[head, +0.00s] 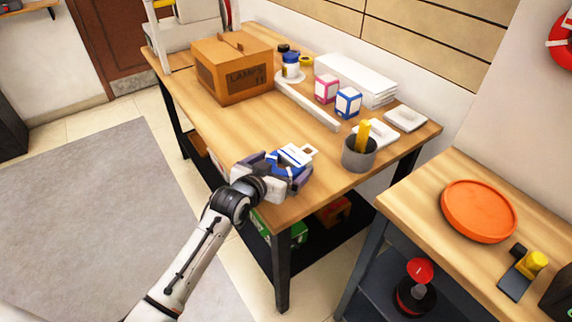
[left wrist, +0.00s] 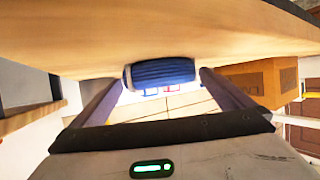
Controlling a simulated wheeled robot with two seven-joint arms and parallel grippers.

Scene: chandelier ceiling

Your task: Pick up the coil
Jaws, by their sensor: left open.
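The coil (left wrist: 160,73), a blue ribbed roll with a pale end, lies on the wooden table (head: 225,125) near its front edge. In the head view, blue parts of the coil (head: 284,168) show at my left gripper, partly hidden by it. My left gripper (head: 278,170) is open. In the left wrist view, where the table appears at the top, the fingers of the left gripper (left wrist: 162,80) stand on either side of the coil, with gaps visible. My right gripper is not in view.
A white-and-blue item (head: 297,153) lies right by the gripper. A dark cup (head: 359,155) stands to the right. A cardboard box (head: 232,70), small pink box (head: 326,88) and blue box (head: 348,102) stand farther back. A second table (head: 420,200) is at right.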

